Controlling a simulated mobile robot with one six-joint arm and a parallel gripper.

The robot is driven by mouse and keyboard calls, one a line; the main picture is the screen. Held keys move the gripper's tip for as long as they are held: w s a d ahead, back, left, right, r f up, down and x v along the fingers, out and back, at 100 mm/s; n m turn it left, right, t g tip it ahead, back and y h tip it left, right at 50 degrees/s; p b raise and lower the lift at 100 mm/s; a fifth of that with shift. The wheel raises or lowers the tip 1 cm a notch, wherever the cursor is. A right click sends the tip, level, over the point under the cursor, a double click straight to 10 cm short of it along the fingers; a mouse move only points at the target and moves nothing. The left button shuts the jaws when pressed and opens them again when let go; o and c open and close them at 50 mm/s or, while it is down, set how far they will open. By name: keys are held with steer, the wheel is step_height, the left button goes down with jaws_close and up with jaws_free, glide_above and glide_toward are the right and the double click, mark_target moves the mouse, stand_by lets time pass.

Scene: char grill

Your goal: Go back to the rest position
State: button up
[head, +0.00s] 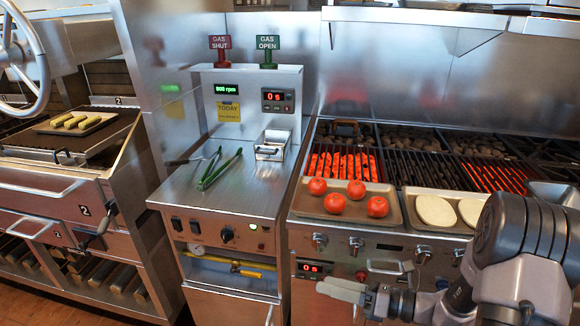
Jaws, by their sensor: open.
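My gripper (342,290) is at the bottom, right of centre, in front of the grill's control panel. It points left and is open, with nothing seen between its fingers. My grey arm comes in from the lower right and hides part of the grill front. The char grill (400,150) stands behind it, with glowing red patches under its bars at the left and right. A tray (348,193) on the grill's front ledge holds several tomatoes (334,203). The tray beside it holds pale round pieces (435,210), partly hidden by my arm.
Green-handled tongs (218,168) and a small metal container (272,145) lie on the steel counter (225,195) at centre. Gas signs (267,44) and displays stand behind. At left, a tray (75,124) of yellow pieces sits on another unit, near a handwheel (22,60).

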steer(key=s+a+r+n+g+h, duration=0.3)
steer(key=s+r+n, duration=0.2)
steer(key=s+n, duration=0.3)
steer(key=s+a+r+n+g+h, duration=0.4)
steer(key=s+n, duration=0.3)
steer(key=n, duration=0.2)
steer(key=s+d+r+n+t+h, duration=0.5)
steer(key=r+n+h, duration=0.1)
steer(key=n, duration=0.3)
steer(key=shift+s+d+n+t, duration=0.15)
steer(key=shift+d+n+t, duration=0.15)
steer(key=shift+n+t, duration=0.1)
steer(key=shift+d, duration=0.1)
